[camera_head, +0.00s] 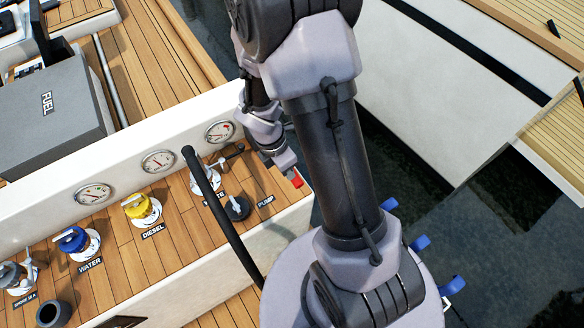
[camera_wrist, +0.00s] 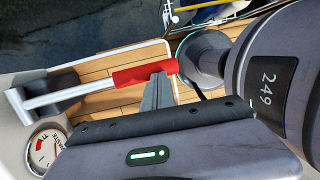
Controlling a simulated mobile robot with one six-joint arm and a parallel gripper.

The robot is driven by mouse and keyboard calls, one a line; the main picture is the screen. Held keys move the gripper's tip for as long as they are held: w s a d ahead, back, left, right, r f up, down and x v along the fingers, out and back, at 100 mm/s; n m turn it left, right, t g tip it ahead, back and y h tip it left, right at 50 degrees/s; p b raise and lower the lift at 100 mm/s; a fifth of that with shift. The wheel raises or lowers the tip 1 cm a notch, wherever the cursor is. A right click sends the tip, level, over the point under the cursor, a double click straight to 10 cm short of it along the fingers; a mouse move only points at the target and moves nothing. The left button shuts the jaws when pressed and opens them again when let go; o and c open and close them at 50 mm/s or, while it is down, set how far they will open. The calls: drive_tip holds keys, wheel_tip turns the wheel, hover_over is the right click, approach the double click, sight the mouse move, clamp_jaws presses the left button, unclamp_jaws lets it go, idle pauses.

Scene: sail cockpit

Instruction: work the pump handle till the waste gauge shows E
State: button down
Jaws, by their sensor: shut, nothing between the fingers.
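The pump handle shows in the wrist view as a steel lever (camera_wrist: 65,95) with a red grip (camera_wrist: 140,75). It lies low over the teak, running out from a dark base at the left. In the head view only part of the red grip (camera_head: 297,178) shows beside my gripper (camera_head: 287,162). My gripper (camera_wrist: 160,85) is shut and empty, its fingertips overlapping the right part of the grip; I cannot tell whether they touch it. The waste gauge (camera_wrist: 46,148) shows a red wedge by the F mark; its needle is unclear. It is also in the head view (camera_head: 219,131).
Two more gauges (camera_head: 158,161) (camera_head: 94,194) line the white ledge. Yellow diesel (camera_head: 141,207) and blue water (camera_head: 73,241) fittings stand on the teak. A black hose (camera_head: 222,210) arches in front. A grey fuel box (camera_head: 50,115) stands behind. Dark water lies to the right.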

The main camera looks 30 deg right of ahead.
wheel_tip(320, 180, up, 12)
drive_tip(key=s+a+p, duration=0.2)
drive_tip(key=p, duration=0.2)
drive_tip(key=shift+s+f, duration=0.15)
drive_tip(key=shift+f, duration=0.1)
drive_tip(key=shift+a+p, duration=0.1)
drive_tip(key=shift+p, duration=0.2)
idle(0.8)
